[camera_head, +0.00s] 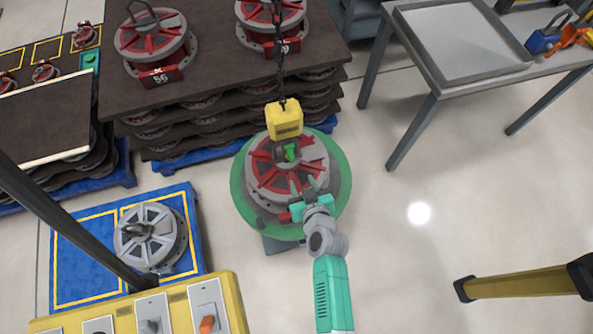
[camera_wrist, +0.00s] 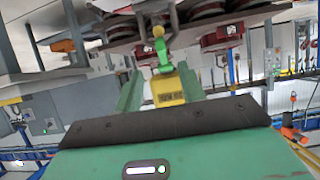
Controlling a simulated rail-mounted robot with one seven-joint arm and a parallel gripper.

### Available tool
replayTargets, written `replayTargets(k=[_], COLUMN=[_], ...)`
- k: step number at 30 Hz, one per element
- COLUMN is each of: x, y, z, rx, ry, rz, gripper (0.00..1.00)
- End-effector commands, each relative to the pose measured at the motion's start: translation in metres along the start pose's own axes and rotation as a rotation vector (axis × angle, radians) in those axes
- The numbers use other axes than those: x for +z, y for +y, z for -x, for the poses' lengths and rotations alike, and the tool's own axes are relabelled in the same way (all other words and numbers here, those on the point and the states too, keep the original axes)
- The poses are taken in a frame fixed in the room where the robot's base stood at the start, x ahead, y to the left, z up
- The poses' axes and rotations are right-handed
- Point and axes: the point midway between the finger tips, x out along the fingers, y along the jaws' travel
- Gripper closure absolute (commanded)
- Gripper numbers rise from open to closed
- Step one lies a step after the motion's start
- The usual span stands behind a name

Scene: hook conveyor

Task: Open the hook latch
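A yellow hook block (camera_head: 284,119) hangs on a dark chain above a red and grey wheel-like part (camera_head: 262,178). The green hook latch (camera_head: 291,152) shows just below the block, over the part's centre. In the wrist view, which looks upside down, the latch (camera_wrist: 163,58) and the yellow block (camera_wrist: 168,90) appear beyond my fingers. My gripper (camera_head: 303,184) is on the near side of the hook, a little apart from it. Its two green fingers (camera_wrist: 160,88) are spread with nothing held between them. Whether the hook carries the part is not clear.
The part is over a round green stand (camera_head: 242,194). Stacked dark pallets (camera_head: 210,72) with more wheels stand behind. A blue pallet (camera_head: 80,245) with a grey wheel (camera_head: 150,237) is at left. A grey table (camera_head: 437,82) is at upper right.

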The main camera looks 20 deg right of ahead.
Motion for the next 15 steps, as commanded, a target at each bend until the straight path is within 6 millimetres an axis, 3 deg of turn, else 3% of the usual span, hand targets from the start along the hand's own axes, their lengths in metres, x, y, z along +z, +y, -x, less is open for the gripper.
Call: replayTargets(k=[5,15], x=[0.0,0.001], y=[0.0,-0.001], z=[-0.016,-0.065], rx=[-0.001,-0.002], ry=[0.002,0.002], rz=[0.001,0.001], gripper=[0.6,0.6])
